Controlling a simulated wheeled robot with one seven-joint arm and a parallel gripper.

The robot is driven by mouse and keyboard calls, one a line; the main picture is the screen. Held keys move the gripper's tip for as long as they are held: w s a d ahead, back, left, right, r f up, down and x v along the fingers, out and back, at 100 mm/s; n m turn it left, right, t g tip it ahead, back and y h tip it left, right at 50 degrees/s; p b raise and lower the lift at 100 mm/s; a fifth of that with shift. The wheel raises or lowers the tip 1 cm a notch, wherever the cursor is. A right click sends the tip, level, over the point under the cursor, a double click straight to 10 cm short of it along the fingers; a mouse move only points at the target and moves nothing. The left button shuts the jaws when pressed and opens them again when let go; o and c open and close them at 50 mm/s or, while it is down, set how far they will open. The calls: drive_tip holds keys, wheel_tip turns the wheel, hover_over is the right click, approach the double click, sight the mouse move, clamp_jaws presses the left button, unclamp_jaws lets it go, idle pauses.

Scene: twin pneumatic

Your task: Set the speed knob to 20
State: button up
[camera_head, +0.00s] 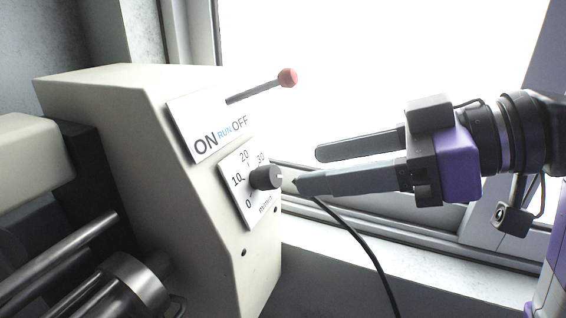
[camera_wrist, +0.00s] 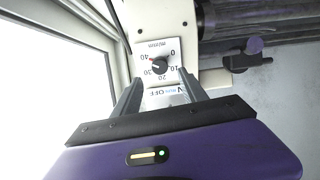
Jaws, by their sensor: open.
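The dark round speed knob (camera_head: 266,177) sits on a white dial plate (camera_head: 235,208) on the front of the cream machine, with 0, 10, 20 and 30 legible around it. In the wrist view the knob (camera_wrist: 159,67) shows between my fingers, with a small reddish mark at its edge towards 40. I cannot tell for sure whether that is the pointer. My gripper (camera_head: 308,168) is open and empty, its two grey fingers pointing at the knob from the right. The lower fingertip looks close to the knob in the head view. The wrist view shows the gripper (camera_wrist: 160,75) astride the dial.
Above the dial, a lever with a red ball (camera_head: 288,77) sticks out from the ON/RUN/OFF plate (camera_head: 206,132). A black cable (camera_head: 360,246) hangs below my gripper. A bright window (camera_head: 370,60) lies behind. Metal rods (camera_head: 62,256) are at lower left.

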sight(275, 175)
drive_tip(key=p+x, duration=0.1)
drive_tip(key=x, duration=0.5)
drive_tip(key=shift+w+a+f, duration=0.1)
drive_tip(key=shift+a+f, duration=0.05)
drive_tip(key=shift+a, duration=0.05)
clamp_jaws()
